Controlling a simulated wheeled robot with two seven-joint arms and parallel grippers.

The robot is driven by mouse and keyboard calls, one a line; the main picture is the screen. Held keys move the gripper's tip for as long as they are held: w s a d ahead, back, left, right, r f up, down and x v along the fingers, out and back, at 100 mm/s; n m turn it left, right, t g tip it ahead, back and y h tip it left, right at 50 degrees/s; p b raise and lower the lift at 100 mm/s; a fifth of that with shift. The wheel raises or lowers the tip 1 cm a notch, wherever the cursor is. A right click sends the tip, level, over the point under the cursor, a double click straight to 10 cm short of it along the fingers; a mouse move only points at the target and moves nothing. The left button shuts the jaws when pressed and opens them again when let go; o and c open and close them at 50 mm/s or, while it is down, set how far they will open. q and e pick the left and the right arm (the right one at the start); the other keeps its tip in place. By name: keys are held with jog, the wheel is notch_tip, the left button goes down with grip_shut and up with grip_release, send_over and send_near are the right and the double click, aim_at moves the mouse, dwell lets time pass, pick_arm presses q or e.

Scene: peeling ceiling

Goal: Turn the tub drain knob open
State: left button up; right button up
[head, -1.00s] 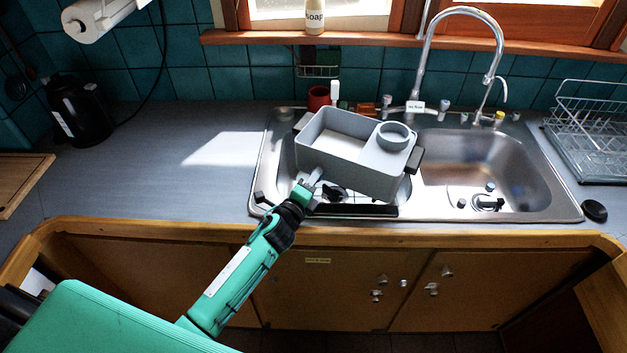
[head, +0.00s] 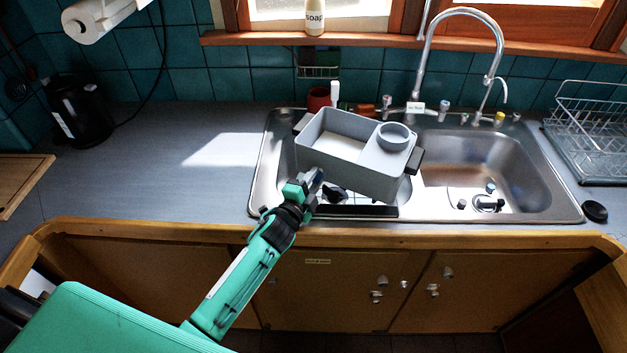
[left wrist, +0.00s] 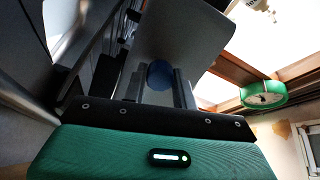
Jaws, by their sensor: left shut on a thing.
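A grey tub (head: 346,175) sits in the left basin of the sink, slightly askew. A round grey cup-like part (head: 393,136) is at its back right. A round blue knob (left wrist: 160,74) shows in the left wrist view against the tub's grey wall (left wrist: 182,30). My left gripper (head: 316,180) is at the tub's front left side, its fingers pointing toward the wall. In the left wrist view, the fingers (left wrist: 160,88) are shut on the knob. In the head view the gripper mostly hides the knob. My right gripper is not in view.
The right basin (head: 480,165) holds a few small dark items around its drain. A wooden front edge (head: 150,227) runs below my left forearm. A tall faucet (head: 425,60) stands behind the basins. A dish rack (head: 595,130) is at the right. The left counter (head: 150,180) is largely clear.

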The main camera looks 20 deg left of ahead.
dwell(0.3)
pick_arm(q)
jog(key=o, duration=1)
jog(key=shift+s, duration=0.1)
jog(key=s+b, duration=0.1)
jog(key=s, duration=0.3)
jog(key=s+a+b, duration=0.1)
jog(key=s, duration=0.3)
jog(key=s+a+b, duration=0.1)
jog(key=s+b, duration=0.1)
jog(key=s, duration=0.2)
jog(key=shift+s+a+f, duration=0.1)
jog(key=shift+s+f, duration=0.05)
jog(key=shift+s, duration=0.6)
